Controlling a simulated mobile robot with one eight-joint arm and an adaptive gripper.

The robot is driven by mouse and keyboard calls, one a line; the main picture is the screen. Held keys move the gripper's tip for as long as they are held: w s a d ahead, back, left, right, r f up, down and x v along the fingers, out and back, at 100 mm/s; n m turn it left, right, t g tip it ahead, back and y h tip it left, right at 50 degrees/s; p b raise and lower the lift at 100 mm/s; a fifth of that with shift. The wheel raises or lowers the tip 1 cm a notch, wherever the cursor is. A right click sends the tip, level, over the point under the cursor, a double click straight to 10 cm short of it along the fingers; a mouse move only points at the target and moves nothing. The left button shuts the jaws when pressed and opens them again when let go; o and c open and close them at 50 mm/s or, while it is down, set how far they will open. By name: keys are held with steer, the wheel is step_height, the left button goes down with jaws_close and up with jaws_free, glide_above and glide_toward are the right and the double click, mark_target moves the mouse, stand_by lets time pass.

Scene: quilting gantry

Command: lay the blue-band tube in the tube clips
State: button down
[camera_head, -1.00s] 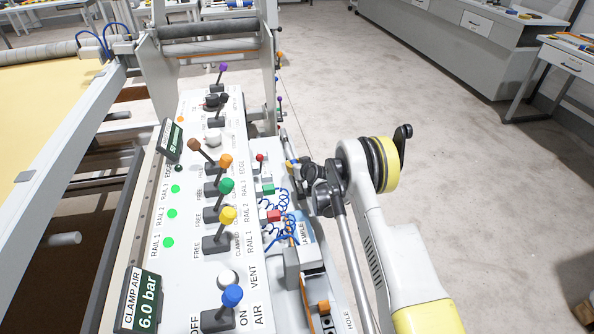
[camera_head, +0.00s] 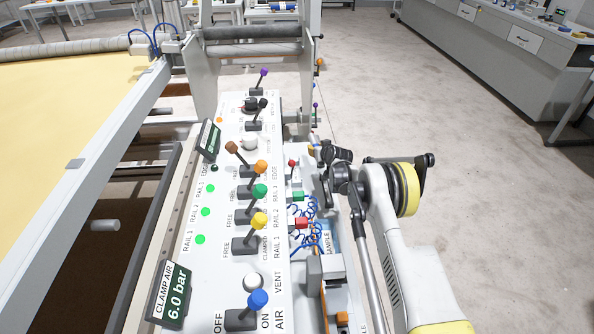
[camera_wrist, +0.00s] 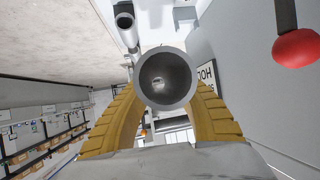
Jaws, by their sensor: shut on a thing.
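In the wrist view my gripper (camera_wrist: 165,104) has its two yellow ribbed fingers closed on a grey tube (camera_wrist: 165,78). The tube points end-on at the camera, and its open round end shows a dark hollow inside. No blue band shows on the visible part, so I cannot confirm which tube it is. In the head view my arm reaches along the right side of the control panel; the dark wrist parts there hide the fingers and the tube. I cannot pick out the tube clips with certainty in either view.
The sloped control panel (camera_head: 235,290) carries several coloured levers, including a blue-knobbed one (camera_head: 258,299). Red (camera_head: 301,223) and green (camera_head: 299,196) blocks with coiled blue hoses stand beside my arm. A red ball knob (camera_wrist: 297,47) is close in the wrist view. Open floor (camera_head: 450,150) lies right.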

steer(key=shift+m+h, duration=0.3)
steer(key=shift+h, duration=0.1)
steer(key=s+r, duration=0.2)
steer(key=r, duration=0.1)
steer(key=s+r, duration=0.2)
steer(key=r, duration=0.1)
steer(key=s+r, duration=0.3)
steer(key=shift+d, duration=0.4)
steer(key=s+d+r, duration=0.1)
steer(key=s+r, duration=0.3)
steer(key=s, duration=0.9)
steer(key=s+r+m+h, duration=0.1)
steer(key=s+r, duration=0.4)
steer(key=s, duration=0.8)
steer(key=s+d+r, duration=0.1)
steer(key=s+r, duration=0.3)
steer(key=s, duration=0.9)
steer(key=shift+s+d+r+m+h, duration=0.2)
steer(key=shift+d+r+m+h, duration=0.1)
steer(key=shift+d+r, duration=0.1)
